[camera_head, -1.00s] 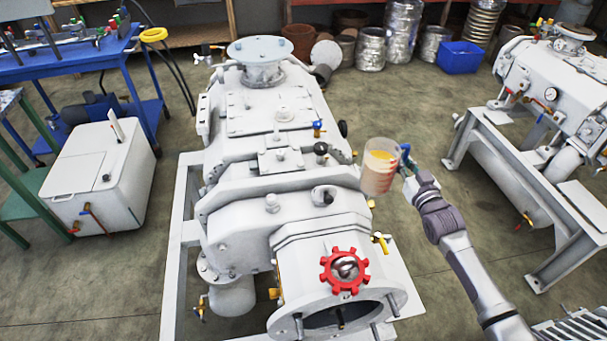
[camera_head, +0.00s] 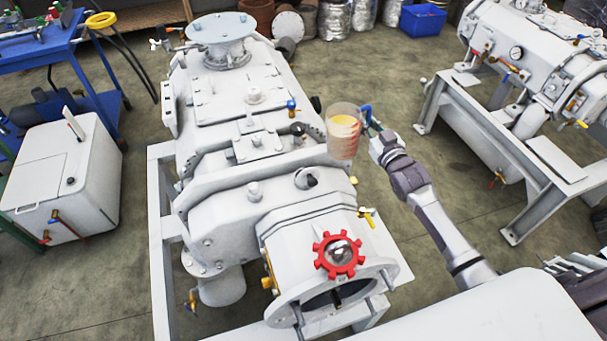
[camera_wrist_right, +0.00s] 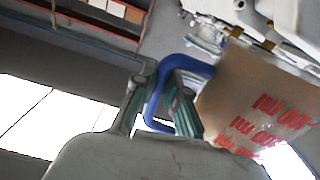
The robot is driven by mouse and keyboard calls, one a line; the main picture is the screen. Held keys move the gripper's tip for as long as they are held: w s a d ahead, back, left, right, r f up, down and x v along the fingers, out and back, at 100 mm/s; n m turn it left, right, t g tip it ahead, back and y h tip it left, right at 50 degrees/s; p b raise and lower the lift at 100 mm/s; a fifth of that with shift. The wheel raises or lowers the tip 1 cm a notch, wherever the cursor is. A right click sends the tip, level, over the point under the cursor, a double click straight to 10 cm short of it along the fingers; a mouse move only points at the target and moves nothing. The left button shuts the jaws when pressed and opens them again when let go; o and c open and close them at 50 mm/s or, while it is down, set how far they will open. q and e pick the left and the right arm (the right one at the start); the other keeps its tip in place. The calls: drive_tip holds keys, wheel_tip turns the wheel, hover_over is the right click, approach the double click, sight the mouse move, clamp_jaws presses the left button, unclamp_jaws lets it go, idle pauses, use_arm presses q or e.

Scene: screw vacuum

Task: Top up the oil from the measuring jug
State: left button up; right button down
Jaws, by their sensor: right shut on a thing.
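The measuring jug (camera_head: 343,133) is clear with red markings, a blue handle and amber oil inside. It is held up roughly upright at the right side of the white vacuum pump (camera_head: 225,215). My right gripper (camera_head: 371,122) is shut on the jug's blue handle. In the right wrist view the fingers (camera_wrist_right: 160,98) close around the blue handle, and the jug (camera_wrist_right: 262,105) with its red print is on the right. The pump has a red handwheel (camera_head: 339,255) at its front end and several plugs on top. My left gripper is not in view.
A second white machine (camera_head: 535,65) on a stand is at the right. A white box (camera_head: 65,180) and a blue cart (camera_head: 50,45) stand at the left. A blue bin (camera_head: 423,19) and metal cans are at the back. Bare floor lies between the machines.

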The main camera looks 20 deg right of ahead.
sight(358, 114)
drive_tip(key=shift+s+a+r+n, duration=0.1)
drive_tip(key=shift+a+r+n, duration=0.05)
drive_tip(key=shift+r+n, duration=0.25)
drive_tip(key=shift+s+a+r+n, duration=0.1)
drive_tip(key=shift+r+n, duration=0.2)
drive_tip(key=shift+r, duration=0.2)
drive_tip(key=shift+a+r+n+t, duration=0.3)
drive_tip(key=shift+a+r+n, duration=0.25)
drive_tip(key=shift+n, duration=0.25)
drive_tip(key=shift+s+a+r+n+b, duration=0.25)
drive_tip(key=shift+a+r+n+b, duration=0.35)
drive_tip(key=shift+n, duration=0.4)
drive_tip(key=shift+a+f, duration=0.15)
drive_tip(key=shift+a+r+n, duration=0.2)
drive_tip(key=shift+n, duration=0.2)
drive_tip(key=shift+y, duration=0.4)
drive_tip(key=shift+s+f+t+b, duration=0.1)
drive_tip(key=shift+t+b, duration=0.2)
drive_tip(key=shift+b, duration=0.1)
drive_tip(key=shift+a+n, duration=0.3)
drive_tip(key=shift+f+b, duration=0.1)
drive_tip(key=shift+b, duration=0.25)
